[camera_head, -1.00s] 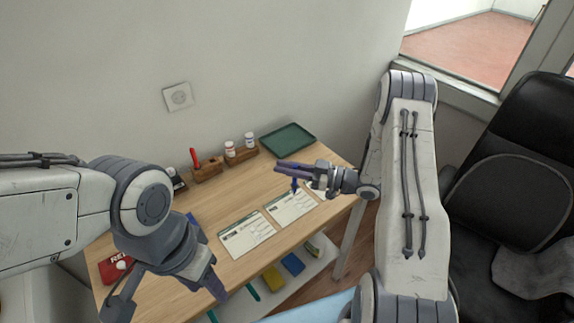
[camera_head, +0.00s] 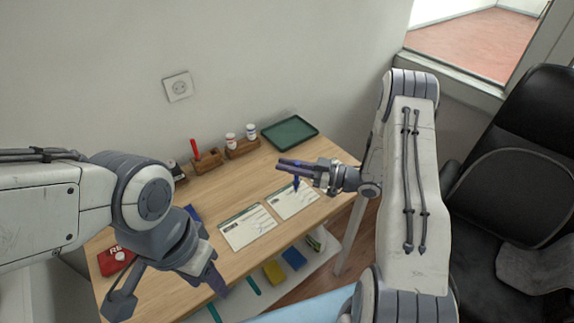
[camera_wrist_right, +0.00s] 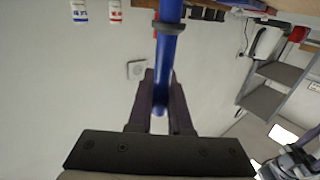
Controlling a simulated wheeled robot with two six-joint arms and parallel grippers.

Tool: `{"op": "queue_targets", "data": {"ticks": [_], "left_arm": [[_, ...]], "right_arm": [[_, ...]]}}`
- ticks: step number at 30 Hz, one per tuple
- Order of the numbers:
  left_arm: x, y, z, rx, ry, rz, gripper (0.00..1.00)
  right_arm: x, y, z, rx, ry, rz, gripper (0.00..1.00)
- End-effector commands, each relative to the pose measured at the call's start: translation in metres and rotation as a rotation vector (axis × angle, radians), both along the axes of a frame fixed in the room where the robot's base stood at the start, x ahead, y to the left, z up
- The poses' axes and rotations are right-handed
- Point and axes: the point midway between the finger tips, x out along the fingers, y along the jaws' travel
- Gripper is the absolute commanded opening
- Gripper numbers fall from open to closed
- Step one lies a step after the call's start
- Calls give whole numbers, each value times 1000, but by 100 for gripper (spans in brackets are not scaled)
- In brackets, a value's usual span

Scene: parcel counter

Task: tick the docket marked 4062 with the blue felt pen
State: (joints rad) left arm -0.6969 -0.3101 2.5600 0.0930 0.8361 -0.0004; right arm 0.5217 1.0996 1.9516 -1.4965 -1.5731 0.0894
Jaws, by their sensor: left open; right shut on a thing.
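My right gripper (camera_head: 281,166) is shut on the blue felt pen (camera_head: 296,184), which points down over the right-hand docket (camera_head: 298,203). Whether its tip touches the paper I cannot tell. In the right wrist view the blue pen (camera_wrist_right: 168,55) stands between the two fingers (camera_wrist_right: 160,95). Another docket (camera_head: 247,229) lies to the left on the wooden table. The numbers on both are too small to read. My left gripper (camera_head: 216,282) is open and empty, low near the table's front edge, left of the dockets.
A green tray (camera_head: 290,133) lies at the back right. Wooden holders (camera_head: 207,163) with a red item and two small bottles (camera_head: 231,141) stand along the wall. A red pad (camera_head: 115,260) lies at the left. A shelf below holds a yellow item (camera_head: 273,273) and a blue item (camera_head: 294,258).

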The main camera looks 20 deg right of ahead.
Motion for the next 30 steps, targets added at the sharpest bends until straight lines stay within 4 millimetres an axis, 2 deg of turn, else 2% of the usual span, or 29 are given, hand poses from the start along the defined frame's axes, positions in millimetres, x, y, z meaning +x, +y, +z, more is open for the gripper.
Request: {"op": "queue_targets", "data": {"ticks": [30], "left_arm": [[0, 0, -4, 0, 0, 0, 50]], "right_arm": [[0, 0, -5, 0, 0, 0, 0]]}}
